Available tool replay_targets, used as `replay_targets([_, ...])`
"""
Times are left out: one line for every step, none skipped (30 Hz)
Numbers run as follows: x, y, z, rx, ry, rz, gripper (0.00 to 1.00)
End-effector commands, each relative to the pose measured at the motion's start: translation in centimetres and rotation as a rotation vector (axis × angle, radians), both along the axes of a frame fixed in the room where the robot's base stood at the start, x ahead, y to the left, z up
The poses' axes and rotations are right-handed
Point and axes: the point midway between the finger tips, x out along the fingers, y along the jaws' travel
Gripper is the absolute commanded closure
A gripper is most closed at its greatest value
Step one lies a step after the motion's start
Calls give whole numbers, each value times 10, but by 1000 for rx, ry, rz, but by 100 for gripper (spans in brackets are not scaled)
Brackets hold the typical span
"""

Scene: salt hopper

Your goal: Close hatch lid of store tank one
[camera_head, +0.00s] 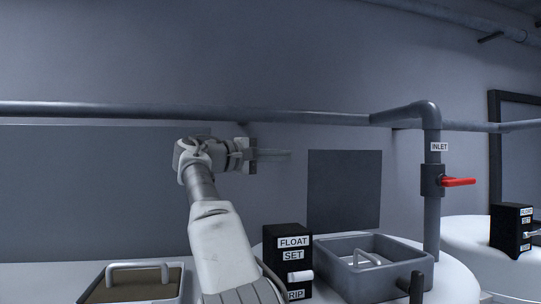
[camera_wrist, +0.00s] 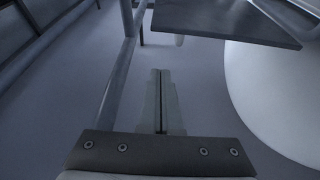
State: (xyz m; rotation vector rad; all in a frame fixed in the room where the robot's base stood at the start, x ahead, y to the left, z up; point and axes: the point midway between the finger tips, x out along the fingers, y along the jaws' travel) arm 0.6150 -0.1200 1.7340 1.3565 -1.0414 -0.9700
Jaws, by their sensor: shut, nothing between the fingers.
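A dark square panel (camera_head: 344,190), which looks like the hatch lid, stands upright behind a grey square hatch rim (camera_head: 345,281) on a round white tank top (camera_head: 450,290). The hatch is open, with a bar handle (camera_head: 355,253) at its opening. No label naming tank one is legible. In the wrist view my shut fingers (camera_wrist: 160,73) point over the floor; a dark plate (camera_wrist: 228,18), probably the same lid, lies ahead and to the right.
A black FLOAT SET box (camera_head: 287,238) stands left of the hatch. An INLET pipe (camera_head: 432,215) with a red valve lever (camera_head: 459,181) rises at the right. A horizontal pipe (camera_head: 90,109) runs along the wall. Another handled box (camera_head: 178,285) is at lower left.

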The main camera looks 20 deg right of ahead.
Motion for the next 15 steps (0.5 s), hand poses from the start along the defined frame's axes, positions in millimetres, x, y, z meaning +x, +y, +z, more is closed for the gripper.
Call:
replay_targets([3,-13,2,1,1,-4,100])
replay_targets([5,-19,2,1,1,-3,100])
replay_targets([7,-28,2,1,1,-4,100])
replay_targets([9,-34,2,1,1,-3,100])
replay_targets([11,-40,2,1,1,-3,100])
replay_targets([13,-49,2,1,1,-3,100])
replay_targets([10,-44,0,1,0,1,100])
replay_targets([7,-43,0,1,0,2,100])
replay_targets([4,-42,0,1,0,2,100])
replay_targets([2,-42,0,1,0,2,100])
replay_targets([0,-42,0,1,0,2,100])
replay_targets([-3,-42,-1,1,0,2,100])
replay_targets([-5,-42,-1,2,1,2,100])
replay_targets([-7,-42,-1,1,-1,2,100])
replay_targets([-10,-42,-1,1,0,2,100])
